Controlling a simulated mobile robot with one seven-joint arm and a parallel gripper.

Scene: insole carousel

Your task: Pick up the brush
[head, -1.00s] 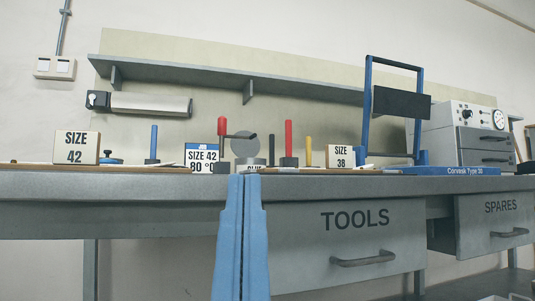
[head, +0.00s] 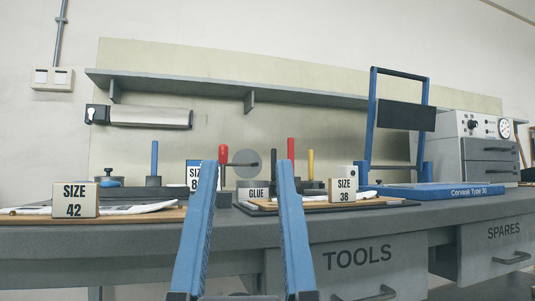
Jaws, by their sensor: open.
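My gripper (head: 247,165) is open and empty, its two blue fingers pointing at the back of the bench. No brush can be made out for certain. Between the fingertips, farther back, a GLUE box or pot (head: 254,193) and a grey disc (head: 246,160) show. A red-handled tool (head: 223,154) with a dark bar stands beside the disc. Upright handles in red (head: 290,152), yellow (head: 310,164) and blue (head: 154,158) stand on dark bases. I cannot tell whether one of these is the brush. My fingers partly hide the middle of the bench.
The grey bench (head: 90,238) runs across the view. SIZE 42 (head: 75,199) and SIZE 38 (head: 342,191) blocks stand on boards at its front. A blue Corvesk tray (head: 440,190), a blue frame (head: 372,120) and a grey machine (head: 485,145) are at right. A shelf (head: 250,90) hangs behind.

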